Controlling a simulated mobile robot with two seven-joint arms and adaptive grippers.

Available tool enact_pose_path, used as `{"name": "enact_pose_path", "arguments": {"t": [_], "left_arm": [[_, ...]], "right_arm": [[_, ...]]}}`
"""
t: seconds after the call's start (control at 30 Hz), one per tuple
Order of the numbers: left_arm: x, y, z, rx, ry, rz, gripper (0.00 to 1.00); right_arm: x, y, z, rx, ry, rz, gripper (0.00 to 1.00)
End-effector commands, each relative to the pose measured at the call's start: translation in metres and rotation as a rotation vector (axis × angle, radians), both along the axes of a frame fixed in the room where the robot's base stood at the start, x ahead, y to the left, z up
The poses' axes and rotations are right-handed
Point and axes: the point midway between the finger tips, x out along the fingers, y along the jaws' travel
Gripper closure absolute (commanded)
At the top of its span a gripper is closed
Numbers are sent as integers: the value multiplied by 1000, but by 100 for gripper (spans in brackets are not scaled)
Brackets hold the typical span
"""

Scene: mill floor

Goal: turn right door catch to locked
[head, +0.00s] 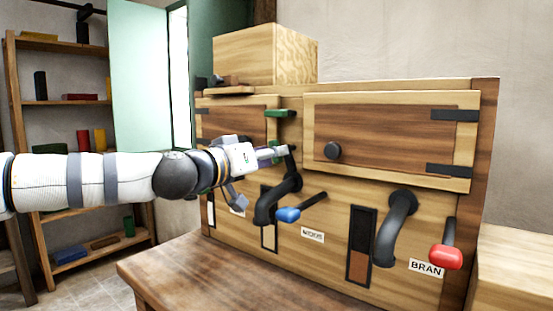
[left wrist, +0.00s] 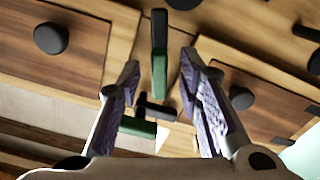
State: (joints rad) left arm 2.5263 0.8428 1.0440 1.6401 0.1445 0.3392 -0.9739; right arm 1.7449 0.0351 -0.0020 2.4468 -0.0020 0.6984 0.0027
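The right door (head: 400,136) is a brown panel with a round dark knob and looks closed. Between the two doors sit two dark catches with green ends. The upper catch (head: 280,113) lies level; it also shows in the left wrist view (left wrist: 138,127). The lower catch (left wrist: 159,70) stands upright, its green end between my fingers in the left wrist view; in the head view my fingertips partly hide it. My left gripper (head: 276,153) is open around it, with gaps visible on both sides (left wrist: 160,85). I cannot tell which catch belongs to the right door. My right gripper is out of view.
Below the doors, curved dark pipes carry a blue-ended lever (head: 288,215) and a red-ended lever (head: 445,257). A wooden box (head: 260,55) sits on top. A wooden table (head: 190,265) stands in front. Shelves (head: 60,103) stand at the left.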

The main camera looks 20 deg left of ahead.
Motion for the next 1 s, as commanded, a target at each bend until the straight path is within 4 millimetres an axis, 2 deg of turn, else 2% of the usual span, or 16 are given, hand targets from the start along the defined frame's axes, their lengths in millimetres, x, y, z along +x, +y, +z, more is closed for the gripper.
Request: {"name": "enact_pose_path", "arguments": {"t": [0.03, 0.17, 0.43, 0.57, 0.6, 1.0], "left_arm": [[8, -3, -1, 1, 1, 2, 68], [19, -7, 1, 1, -1, 0, 68], [21, -8, 2, 1, -1, 0, 68], [20, -8, 1, 1, -1, 0, 97], [20, -8, 1, 1, -1, 0, 100], [20, -8, 1, -38, 13, 0, 100]], "right_arm": [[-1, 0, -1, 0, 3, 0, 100], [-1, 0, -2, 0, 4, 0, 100], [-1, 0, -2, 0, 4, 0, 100], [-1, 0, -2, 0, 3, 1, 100], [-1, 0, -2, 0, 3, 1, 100], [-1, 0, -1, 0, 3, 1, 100]]}}
